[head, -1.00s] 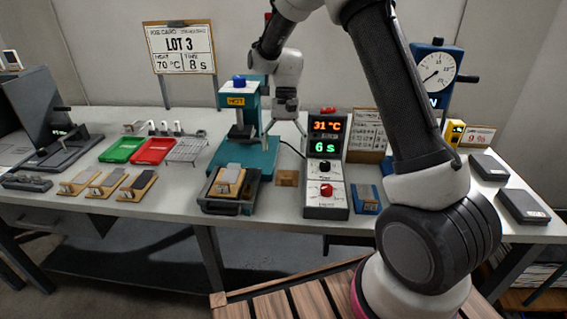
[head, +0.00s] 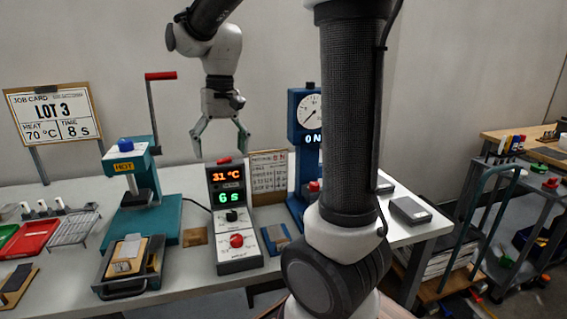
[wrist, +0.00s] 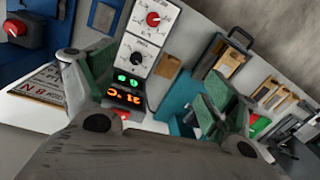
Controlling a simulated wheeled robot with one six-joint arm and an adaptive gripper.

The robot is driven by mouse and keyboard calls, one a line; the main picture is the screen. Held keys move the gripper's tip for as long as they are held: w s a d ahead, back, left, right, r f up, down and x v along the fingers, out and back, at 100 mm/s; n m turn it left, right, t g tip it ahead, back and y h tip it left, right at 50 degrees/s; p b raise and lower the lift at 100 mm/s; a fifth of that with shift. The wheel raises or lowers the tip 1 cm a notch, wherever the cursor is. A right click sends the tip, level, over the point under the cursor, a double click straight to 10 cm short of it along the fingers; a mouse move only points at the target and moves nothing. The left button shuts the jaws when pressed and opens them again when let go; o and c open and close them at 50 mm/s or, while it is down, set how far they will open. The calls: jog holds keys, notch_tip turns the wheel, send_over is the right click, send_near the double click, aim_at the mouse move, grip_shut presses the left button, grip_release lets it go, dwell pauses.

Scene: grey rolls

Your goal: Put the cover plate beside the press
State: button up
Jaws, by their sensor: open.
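The press (head: 127,200) is teal with a blue knob and a HOT label. In front of it a black handled tray (head: 130,287) holds a wooden block (head: 122,267) with a grey plate (head: 131,247) on it. This may be the cover plate; I cannot tell for sure. The tray also shows in the wrist view (wrist: 237,42). My gripper (head: 220,143) is open and empty, fingers pointing down, above and behind the control box (head: 234,225), right of the press. Its fingers (wrist: 150,100) stand wide apart in the wrist view.
The control box reads 31 °C and 6 s. A small wooden piece (head: 194,236) and a blue block (head: 275,238) lie on either side of it. A blue gauge stand (head: 305,145) is to the right. Red tray (head: 30,238) and wire rack (head: 75,228) lie left.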

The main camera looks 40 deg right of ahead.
jog(key=s+d+n+t, duration=0.1)
jog(key=s+d+t, duration=0.1)
jog(key=s, duration=0.7)
jog(key=s+d+n+t+h, duration=0.1)
jog(key=s+d+t, duration=0.1)
jog(key=s, duration=0.6)
jog(key=shift+s+d+r+t, duration=0.3)
jog(key=shift+s+d+r, duration=0.05)
jog(key=shift+d, duration=0.55)
